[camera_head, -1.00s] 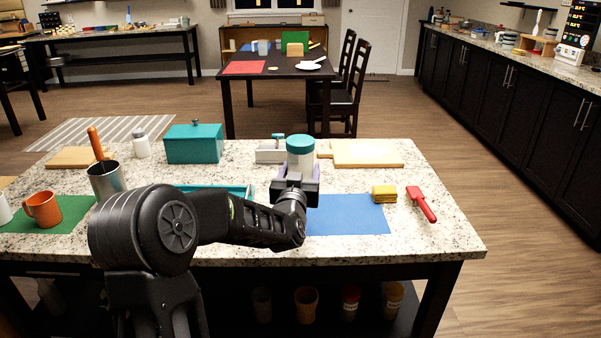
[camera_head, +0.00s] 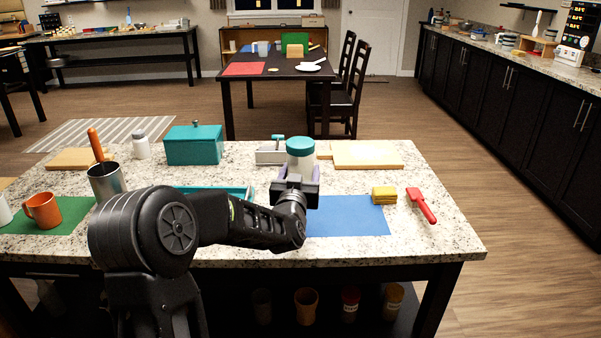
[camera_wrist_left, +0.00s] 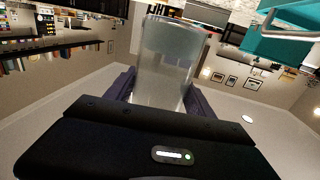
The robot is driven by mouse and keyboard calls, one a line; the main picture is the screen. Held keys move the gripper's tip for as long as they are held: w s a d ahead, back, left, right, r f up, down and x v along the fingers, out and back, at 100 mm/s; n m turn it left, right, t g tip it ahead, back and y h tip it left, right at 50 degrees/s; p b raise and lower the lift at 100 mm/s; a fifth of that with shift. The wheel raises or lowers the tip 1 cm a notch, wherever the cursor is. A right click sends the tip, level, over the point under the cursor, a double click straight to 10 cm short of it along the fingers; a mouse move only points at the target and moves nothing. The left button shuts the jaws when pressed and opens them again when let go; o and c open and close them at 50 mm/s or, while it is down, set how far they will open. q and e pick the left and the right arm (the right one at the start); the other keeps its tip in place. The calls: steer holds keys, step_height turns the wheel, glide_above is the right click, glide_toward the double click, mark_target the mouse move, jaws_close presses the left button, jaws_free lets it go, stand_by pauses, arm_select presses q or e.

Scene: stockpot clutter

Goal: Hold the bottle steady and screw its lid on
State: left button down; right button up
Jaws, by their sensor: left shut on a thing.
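In the left wrist view the clear bottle (camera_wrist_left: 165,65) stands between the purple finger pads of my left gripper (camera_wrist_left: 160,100); the lid does not show there. I cannot tell how tightly the lid sits, or whether the bottle's base touches the counter. My right gripper is not in view.
A blue mat (camera_head: 350,216) lies right of the bottle, with a yellow sponge (camera_head: 384,195) and a red-handled tool (camera_head: 421,205) beyond. A white caddy (camera_head: 268,155) and cutting board (camera_head: 368,155) lie behind. A teal box (camera_head: 195,145) and steel cup (camera_head: 106,180) stand left.

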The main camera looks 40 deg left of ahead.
arm_select(q)
steer(key=shift+r, duration=0.1)
stand_by(0.3)
steer(key=shift+a+r, duration=0.1)
steer(key=shift+r, duration=0.15)
steer(key=s+d+f+m+h+p, duration=0.1)
steer(key=d+f+m+h+p, duration=0.1)
steer(key=d, duration=0.7)
steer(key=s+d+f+m+t+h+p, duration=0.1)
steer(key=d+h+p, duration=0.3)
steer(key=d, duration=0.6)
steer(key=s+d+f+m+t+h+p, duration=0.1)
steer(key=d+f+m+h+p, duration=0.1)
steer(key=d, duration=0.8)
steer(key=shift+f+m+h+p, duration=0.4)
steer(key=shift+p, duration=0.35)
steer(key=shift+s, duration=0.1)
steer(key=s+d+f+m+g+h, duration=0.2)
steer(key=s+d+f+m+h, duration=0.1)
steer(key=d, duration=0.4)
steer(key=s+d+f+m+g+h, duration=0.2)
steer(key=s+d+f+m+h, duration=0.1)
steer(key=s+d+m+h, duration=0.2)
steer(key=s+d+h, duration=0.2)
steer(key=d+h, duration=0.1)
steer(key=shift+s+d+f+h, duration=0.2)
steer(key=shift+s+f+h, duration=0.1)
steer(key=shift+f, duration=0.1)
